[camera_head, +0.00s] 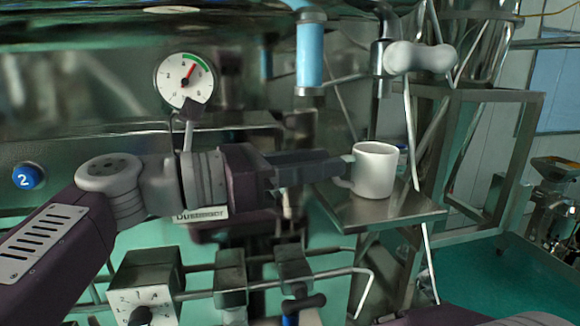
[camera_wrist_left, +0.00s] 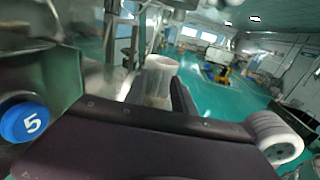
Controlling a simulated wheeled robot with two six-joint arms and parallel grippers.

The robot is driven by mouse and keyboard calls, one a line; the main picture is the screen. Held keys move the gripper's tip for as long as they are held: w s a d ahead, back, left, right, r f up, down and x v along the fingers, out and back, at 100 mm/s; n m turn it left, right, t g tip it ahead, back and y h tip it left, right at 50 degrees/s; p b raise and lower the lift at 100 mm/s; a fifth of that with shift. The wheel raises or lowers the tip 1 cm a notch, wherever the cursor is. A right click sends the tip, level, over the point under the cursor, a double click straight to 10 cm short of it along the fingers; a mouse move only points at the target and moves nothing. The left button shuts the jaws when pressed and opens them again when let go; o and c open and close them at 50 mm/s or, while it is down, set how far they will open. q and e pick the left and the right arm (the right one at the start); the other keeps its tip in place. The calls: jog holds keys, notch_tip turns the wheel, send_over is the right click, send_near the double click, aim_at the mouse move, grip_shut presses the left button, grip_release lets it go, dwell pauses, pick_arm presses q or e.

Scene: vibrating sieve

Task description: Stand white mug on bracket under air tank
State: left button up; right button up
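The white mug (camera_head: 374,170) stands upright on the flat metal bracket (camera_head: 400,208), with its handle towards the left. My left gripper (camera_head: 342,168) reaches in from the left, its fingertips at the handle. In the left wrist view the mug (camera_wrist_left: 160,64) shows beyond the fingers (camera_wrist_left: 158,92), which stand apart with bare bracket visible between them. I cannot tell whether the fingertips touch the handle. My right gripper is out of view. I cannot clearly make out which surface is the air tank.
A pressure gauge (camera_head: 185,80) is above my left arm. A metal frame (camera_head: 500,150) stands to the right. A control box with a dial (camera_head: 146,290) and pipework lie below.

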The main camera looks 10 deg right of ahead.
pick_arm(q)
jog(key=b+v, duration=0.3)
jog(key=v, duration=0.8)
jog(key=shift+f, duration=0.1)
jog(key=shift+s, duration=0.1)
